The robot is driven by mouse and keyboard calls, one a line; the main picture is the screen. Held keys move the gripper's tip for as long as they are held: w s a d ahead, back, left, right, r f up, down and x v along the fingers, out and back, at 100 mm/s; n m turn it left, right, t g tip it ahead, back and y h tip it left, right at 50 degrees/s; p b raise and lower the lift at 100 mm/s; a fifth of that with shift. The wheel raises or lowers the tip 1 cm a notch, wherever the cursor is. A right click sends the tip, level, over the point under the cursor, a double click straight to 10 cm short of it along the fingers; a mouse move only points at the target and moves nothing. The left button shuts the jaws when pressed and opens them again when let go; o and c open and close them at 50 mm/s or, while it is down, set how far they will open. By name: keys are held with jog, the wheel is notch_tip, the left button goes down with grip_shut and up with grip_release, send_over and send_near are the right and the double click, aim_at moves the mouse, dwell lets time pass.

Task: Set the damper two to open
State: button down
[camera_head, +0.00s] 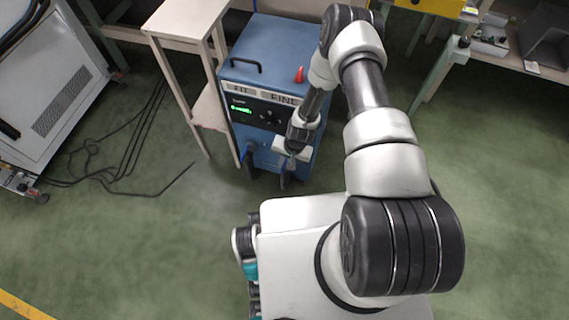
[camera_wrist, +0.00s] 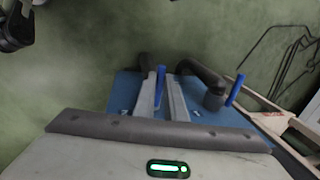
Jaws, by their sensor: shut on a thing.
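My gripper (camera_head: 287,170) is low at the front of a blue cabinet (camera_head: 268,57). In the wrist view my gripper (camera_wrist: 164,93) has its two grey fingers closed around an upright blue lever (camera_wrist: 161,74). This lever is beside a dark pipe, largely hidden behind the fingers. A second blue lever (camera_wrist: 236,90) stands free on another dark elbow pipe (camera_wrist: 206,84); it also shows left of my gripper in the head view (camera_head: 247,150).
The cabinet has a green-lit display (camera_head: 241,108), a black top handle (camera_head: 246,64) and a red cone (camera_head: 299,74). A narrow table (camera_head: 185,17) stands close at its left. Black cables (camera_head: 125,165) lie on the floor. A workbench (camera_head: 515,50) is at the upper right.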

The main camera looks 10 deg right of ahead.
jog(key=c, duration=1.8)
grip_release()
jog(key=d+r+p, duration=0.1)
jog(key=r, duration=0.4)
jog(key=s+d+r+p, duration=0.1)
jog(key=r+p, duration=0.1)
jog(key=r, duration=0.4)
jog(key=d+r+p, duration=0.1)
jog(key=r, duration=0.5)
jog(key=shift+s+d, duration=0.1)
jog(key=shift+s, duration=0.05)
